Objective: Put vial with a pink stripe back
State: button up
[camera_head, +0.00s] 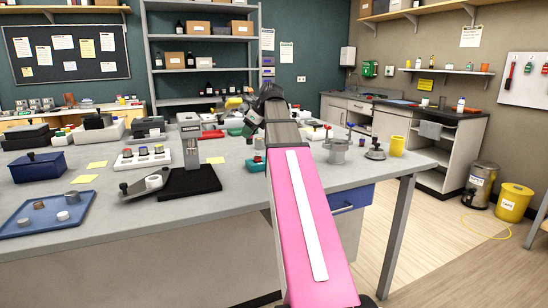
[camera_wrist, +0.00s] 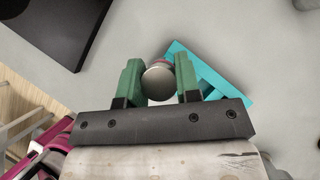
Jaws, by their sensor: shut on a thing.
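My gripper (camera_wrist: 159,68) shows in the wrist view, with its two green fingers shut on a small round-ended thing. This is likely the vial (camera_wrist: 158,82); its grey round end faces the camera and a reddish edge shows behind it. Its stripe is not clear. A teal block (camera_wrist: 212,74) lies behind and to the right of the fingers; I cannot tell whether the vial touches it. A white rack (camera_head: 143,163) with several small capped vials stands on the bench to the left.
A black-based stand (camera_head: 186,184), a blue tray (camera_head: 44,217) with small pieces and a dark blue box (camera_head: 38,167) are on the left of the bench. A grey pot (camera_head: 338,152) and yellow cup (camera_head: 397,146) stand on the right. The front bench strip is mostly clear.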

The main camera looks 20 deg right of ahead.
jog(key=d+f, duration=0.1)
jog(key=d, duration=0.2)
jog(key=d+f, duration=0.2)
jog(key=d, duration=0.1)
jog(key=d+f, duration=0.2)
jog(key=d, duration=0.1)
jog(key=shift+s+f, duration=0.1)
jog(key=shift+f, duration=2.05)
jog(key=shift+f, duration=0.1)
jog(key=o, duration=1)
jog(key=shift+c, duration=0.2)
jog(key=v, duration=1.2)
